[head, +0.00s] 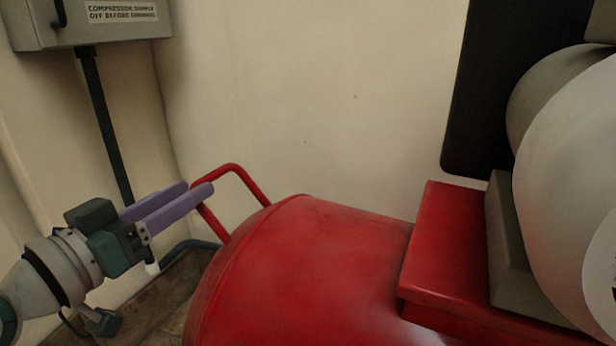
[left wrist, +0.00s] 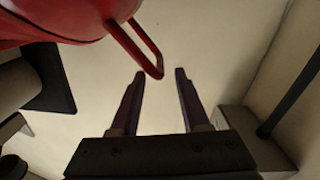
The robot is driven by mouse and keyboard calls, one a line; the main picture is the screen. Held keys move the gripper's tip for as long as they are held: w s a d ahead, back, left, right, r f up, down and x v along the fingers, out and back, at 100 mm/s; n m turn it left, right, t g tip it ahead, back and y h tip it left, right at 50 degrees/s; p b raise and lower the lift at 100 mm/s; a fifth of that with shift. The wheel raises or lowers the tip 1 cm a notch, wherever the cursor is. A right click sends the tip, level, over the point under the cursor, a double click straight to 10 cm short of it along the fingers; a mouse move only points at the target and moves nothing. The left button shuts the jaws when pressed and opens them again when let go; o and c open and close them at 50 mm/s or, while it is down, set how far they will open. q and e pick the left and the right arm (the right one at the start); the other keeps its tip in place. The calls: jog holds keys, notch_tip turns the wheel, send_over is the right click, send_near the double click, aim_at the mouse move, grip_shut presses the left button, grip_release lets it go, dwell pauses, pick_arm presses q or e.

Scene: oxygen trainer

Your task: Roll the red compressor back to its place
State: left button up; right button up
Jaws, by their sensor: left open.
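The red compressor (head: 290,270) fills the lower middle and right of the head view, with a rounded red tank and a red tube handle (head: 240,175) at its left end. My left gripper (head: 198,188) is open, its two purple fingers pointing right at the handle. In the head view the fingertips overlap the handle's left side. In the left wrist view the handle (left wrist: 138,48) lies just ahead of the open fingers (left wrist: 160,72), nearest the left fingertip, and I cannot tell if they touch. The tank also shows there (left wrist: 60,18). My right gripper is not in view.
A grey box (head: 90,22) with a warning label hangs on the wall at upper left, with a dark pipe (head: 105,125) running down from it. Plain walls (head: 310,100) stand close behind the compressor. A grey and white motor part (head: 570,180) sits on the red platform at right.

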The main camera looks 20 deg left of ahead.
aim_at(211, 174)
pick_arm(q)
jog(key=w, duration=0.1)
jog(key=w+b, duration=0.1)
jog(key=w, duration=0.3)
jog(key=shift+w+d+b, duration=0.2)
jog(key=shift+d+b, duration=0.05)
jog(key=shift+b, duration=0.05)
jog(key=shift+d, duration=0.1)
grip_shut()
jog(key=shift+f, duration=0.1)
jog(key=shift+s+f, duration=0.1)
jog(key=shift+f, duration=0.1)
dwell(0.7)
